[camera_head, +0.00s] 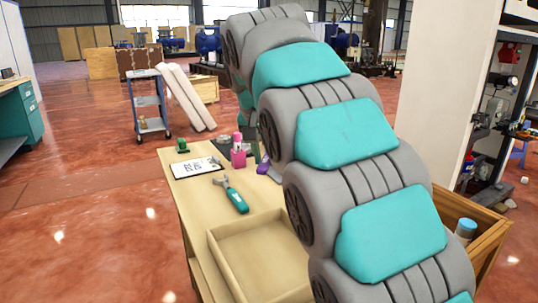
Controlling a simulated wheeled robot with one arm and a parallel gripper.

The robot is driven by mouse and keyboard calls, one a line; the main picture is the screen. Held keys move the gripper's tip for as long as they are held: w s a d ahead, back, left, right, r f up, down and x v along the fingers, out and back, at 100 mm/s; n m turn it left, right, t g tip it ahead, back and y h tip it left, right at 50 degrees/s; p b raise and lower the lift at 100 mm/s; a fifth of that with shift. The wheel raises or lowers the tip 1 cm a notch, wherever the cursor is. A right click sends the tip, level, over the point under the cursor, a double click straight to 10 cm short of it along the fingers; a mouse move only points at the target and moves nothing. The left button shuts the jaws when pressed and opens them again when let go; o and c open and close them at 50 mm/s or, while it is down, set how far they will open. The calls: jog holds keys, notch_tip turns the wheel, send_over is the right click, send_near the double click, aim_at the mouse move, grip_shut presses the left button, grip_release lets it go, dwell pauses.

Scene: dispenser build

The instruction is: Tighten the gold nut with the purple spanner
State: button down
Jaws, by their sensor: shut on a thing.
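A small purple piece (262,168) shows on the table just left of my arm. It may be part of the purple spanner, but most of it is hidden behind the arm. I cannot make out the gold nut. My own grey and teal arm fills the middle and right of the view and hides the table behind it. My gripper is not visible, so its hold and its distance from the nut do not show.
On the wooden table (190,205) lie a teal-handled wrench (235,199), a white sheet (195,167), a pink cup (238,159) and a green object (182,145). An empty shallow tray (222,262) is in front. A wooden crate (490,245) stands at right.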

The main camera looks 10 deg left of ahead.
jog(key=shift+a+m, duration=0.3)
jog(key=shift+a, duration=0.15)
jog(key=shift+d+n, duration=0.5)
jog(key=shift+d, duration=0.1)
jog(key=shift+r, duration=0.1)
jog(key=shift+r+p, duration=1.4)
jog(key=shift+r, duration=0.5)
